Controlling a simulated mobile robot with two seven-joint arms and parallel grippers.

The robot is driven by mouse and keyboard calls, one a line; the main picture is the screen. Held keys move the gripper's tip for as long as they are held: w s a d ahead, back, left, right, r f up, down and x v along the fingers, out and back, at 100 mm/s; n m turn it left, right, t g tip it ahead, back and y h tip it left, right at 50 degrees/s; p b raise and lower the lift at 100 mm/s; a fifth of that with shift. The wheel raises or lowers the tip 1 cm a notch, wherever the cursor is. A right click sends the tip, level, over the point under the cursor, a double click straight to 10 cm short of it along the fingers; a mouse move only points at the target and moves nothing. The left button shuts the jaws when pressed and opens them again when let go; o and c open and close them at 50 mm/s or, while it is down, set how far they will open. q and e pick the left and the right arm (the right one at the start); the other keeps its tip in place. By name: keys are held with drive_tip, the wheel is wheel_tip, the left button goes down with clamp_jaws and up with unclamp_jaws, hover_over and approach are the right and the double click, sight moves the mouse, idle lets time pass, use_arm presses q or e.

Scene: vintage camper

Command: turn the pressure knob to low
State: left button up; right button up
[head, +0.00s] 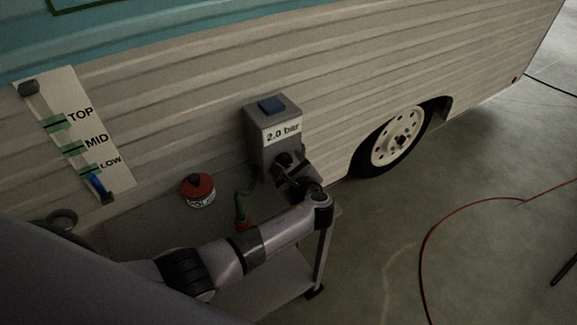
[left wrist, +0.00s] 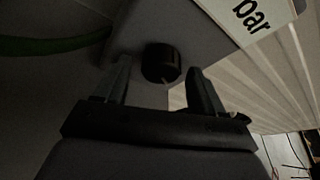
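My left gripper (left wrist: 158,68) is open, one finger on each side of the knob, with narrow gaps visible. In the head view the left gripper (head: 290,170) is in front of the box's lower face and mostly hides the knob. The knob's setting marks cannot be read. My right gripper is not in view.
The box stands on a low grey cart (head: 285,290), beside a red-topped tin (head: 198,190) and a green hose (head: 241,205). A gauge board (head: 75,130) marked TOP, MID and LOW is on the camper wall. A red hose (head: 425,250) lies on the open floor at right.

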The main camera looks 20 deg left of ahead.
use_arm(q)
drive_tip(key=p+v, duration=0.1)
drive_tip(key=v, duration=0.6)
drive_tip(key=shift+s, duration=0.1)
drive_tip(key=shift+d, duration=0.1)
idle(0.4)
